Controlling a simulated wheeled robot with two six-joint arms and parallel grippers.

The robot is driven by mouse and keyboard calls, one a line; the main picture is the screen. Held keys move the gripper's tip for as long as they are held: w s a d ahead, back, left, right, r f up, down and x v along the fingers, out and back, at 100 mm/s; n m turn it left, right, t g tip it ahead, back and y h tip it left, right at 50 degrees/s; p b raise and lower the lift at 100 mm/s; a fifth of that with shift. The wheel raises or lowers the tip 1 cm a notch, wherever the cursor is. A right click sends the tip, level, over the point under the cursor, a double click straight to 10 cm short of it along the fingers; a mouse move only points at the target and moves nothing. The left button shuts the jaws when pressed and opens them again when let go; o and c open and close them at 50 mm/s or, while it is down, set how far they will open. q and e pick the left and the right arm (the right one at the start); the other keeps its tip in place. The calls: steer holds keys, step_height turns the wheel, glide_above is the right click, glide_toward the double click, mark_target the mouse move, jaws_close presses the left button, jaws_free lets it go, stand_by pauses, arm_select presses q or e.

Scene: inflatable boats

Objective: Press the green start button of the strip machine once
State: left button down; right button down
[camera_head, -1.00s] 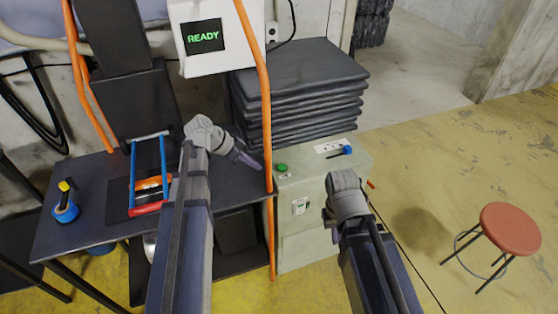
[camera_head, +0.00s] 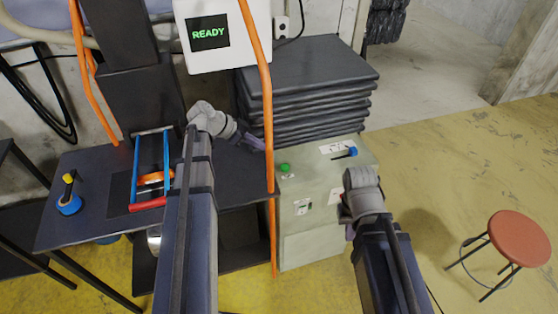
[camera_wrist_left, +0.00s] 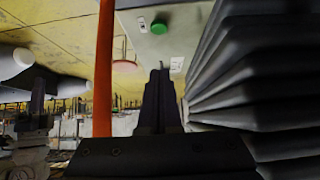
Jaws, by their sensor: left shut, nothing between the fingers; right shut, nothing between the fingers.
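The strip machine is a pale grey-green cabinet (camera_head: 320,235) right of the dark table. Its round green start button (camera_head: 285,168) sits on the top at the left; the button also shows in the left wrist view (camera_wrist_left: 159,28). My left gripper (camera_head: 257,143) is shut and empty, up and left of the button, apart from it. Its fingers (camera_wrist_left: 160,78) point toward the machine top in the left wrist view, with the button beyond their tips. My right gripper (camera_head: 345,215) is shut at the machine's front right, partly hidden by its own wrist.
A vertical orange pole (camera_head: 268,110) stands between the left gripper and the button. Stacked dark sheets (camera_head: 310,75) rise behind the machine. A blue-handled knob (camera_head: 350,152) is on the machine top. A READY screen (camera_head: 208,34) hangs above. A red stool (camera_head: 518,238) stands right.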

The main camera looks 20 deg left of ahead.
arm_select(q)
steer(key=b, duration=0.7)
glide_above(288, 166)
steer(key=s+a, duration=0.2)
steer(key=a, duration=0.1)
step_height(288, 166, down, 8)
steer(key=shift+w+d+r, duration=0.1)
steer(key=shift+d+r, duration=0.05)
steer(key=shift+r, duration=0.1)
steer(key=shift+d+f+b, duration=0.1)
steer(key=shift+f+b, duration=0.85)
steer(key=shift+b, duration=0.2)
steer(key=shift+f+b, duration=0.8)
steer(key=shift+b, duration=0.05)
